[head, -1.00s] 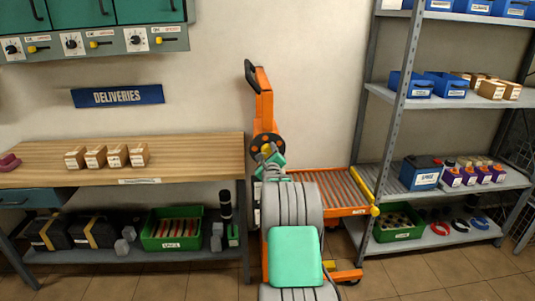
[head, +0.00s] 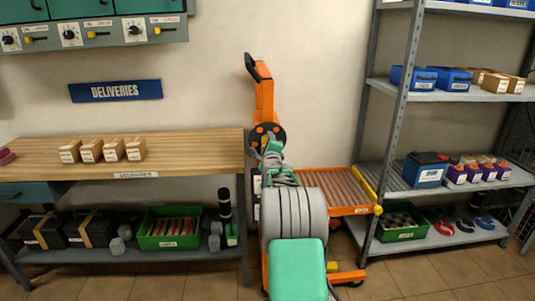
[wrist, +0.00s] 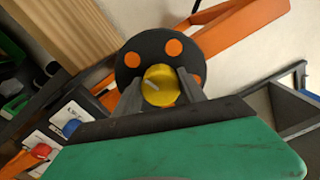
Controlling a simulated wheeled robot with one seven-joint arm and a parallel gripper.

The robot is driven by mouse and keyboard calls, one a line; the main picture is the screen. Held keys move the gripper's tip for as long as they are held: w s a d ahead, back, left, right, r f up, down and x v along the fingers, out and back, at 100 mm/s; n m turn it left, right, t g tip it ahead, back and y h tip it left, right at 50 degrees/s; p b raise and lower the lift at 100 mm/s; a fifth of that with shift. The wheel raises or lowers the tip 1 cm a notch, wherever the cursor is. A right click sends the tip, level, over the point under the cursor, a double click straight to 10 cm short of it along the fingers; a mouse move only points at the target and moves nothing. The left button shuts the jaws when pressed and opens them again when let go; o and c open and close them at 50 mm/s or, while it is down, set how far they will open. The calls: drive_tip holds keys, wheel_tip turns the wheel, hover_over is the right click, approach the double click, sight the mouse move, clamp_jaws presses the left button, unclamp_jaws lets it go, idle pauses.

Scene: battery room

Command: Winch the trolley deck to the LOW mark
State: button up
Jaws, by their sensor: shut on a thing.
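The orange trolley stands against the wall, with its mast (head: 264,95) upright and a black handle on top. The winch wheel (wrist: 128,62) is a dark disc with orange spots on the mast. My gripper (wrist: 160,88) is shut on the yellow winch knob (wrist: 160,80), one finger on each side of it. I cannot make out a LOW mark.
A wooden bench (head: 190,153) with several small boxes stands to the left. A grey shelf rack (head: 402,100) with blue bins and batteries stands close to the right of the deck. Floor (head: 400,275) shows clear at the lower right.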

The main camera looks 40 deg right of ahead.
drive_tip(key=n+b, duration=0.4)
drive_tip(key=b, duration=0.1)
drive_tip(key=shift+f+n, duration=0.3)
drive_tip(key=shift+f, duration=0.1)
drive_tip(key=n+b, duration=0.3)
drive_tip(key=shift+n, duration=0.3)
drive_tip(key=n+b, duration=0.3)
drive_tip(key=n, duration=0.1)
drive_tip(key=n+b, duration=0.2)
drive_tip(key=n, duration=0.3)
drive_tip(key=shift+s+d, duration=0.1)
drive_tip(key=n+b, duration=0.2)
drive_tip(key=n, duration=0.2)
drive_tip(key=shift+n, duration=0.3)
drive_tip(key=n+b, duration=0.1)
drive_tip(key=n, duration=0.3)
drive_tip(key=shift+d+r, duration=0.1)
drive_tip(key=shift+d, duration=0.05)
drive_tip(key=n+b, duration=0.1)
drive_tip(key=n, duration=0.4)
drive_tip(key=shift+s, duration=0.1)
drive_tip(key=shift+r+n, duration=0.1)
drive_tip(key=shift+n, duration=1.8)
